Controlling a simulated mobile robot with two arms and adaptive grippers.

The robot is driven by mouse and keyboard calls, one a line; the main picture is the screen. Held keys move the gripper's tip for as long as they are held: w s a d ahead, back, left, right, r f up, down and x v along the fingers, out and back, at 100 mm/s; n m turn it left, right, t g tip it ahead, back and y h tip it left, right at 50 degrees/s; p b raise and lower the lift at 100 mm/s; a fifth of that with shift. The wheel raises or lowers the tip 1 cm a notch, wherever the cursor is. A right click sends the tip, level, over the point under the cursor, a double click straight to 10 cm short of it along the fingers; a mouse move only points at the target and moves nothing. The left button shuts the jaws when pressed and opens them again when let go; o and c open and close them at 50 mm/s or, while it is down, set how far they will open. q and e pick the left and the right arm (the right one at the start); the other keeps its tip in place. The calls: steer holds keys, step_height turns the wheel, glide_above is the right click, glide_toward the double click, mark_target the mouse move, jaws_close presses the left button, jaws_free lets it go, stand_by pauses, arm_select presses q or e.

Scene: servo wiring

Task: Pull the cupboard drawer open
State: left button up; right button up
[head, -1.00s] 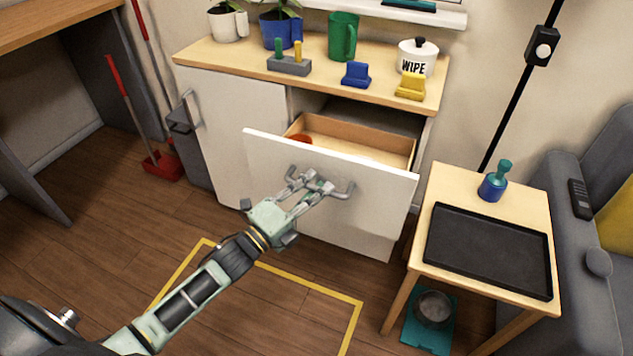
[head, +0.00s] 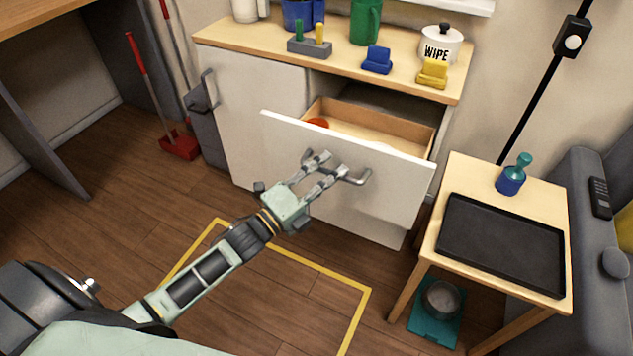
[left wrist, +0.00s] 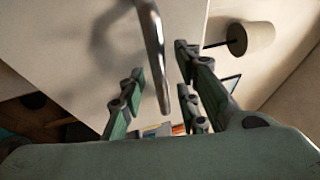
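The cupboard drawer (head: 350,165) stands pulled well out, with its white front forward of the cupboard (head: 262,130) and its wooden inside showing. Its grey bar handle (head: 365,178) is partly hidden by my left gripper (head: 330,164). The left gripper is open, its two fingers apart at the handle. In the left wrist view the handle (left wrist: 154,45) runs into the space between the fingers (left wrist: 162,82), with gaps visible on both sides. My right gripper is not in view.
A red item (head: 317,123) lies in the drawer. Several things, including a WIPE pot (head: 441,46), stand on the cupboard top. A side table with a black tray (head: 500,243) stands close at the right. Yellow tape (head: 315,272) marks the floor in front.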

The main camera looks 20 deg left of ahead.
arm_select(q)
steer(key=v, duration=1.1)
steer(key=shift+s+a, duration=0.2)
steer(key=shift+s, duration=0.05)
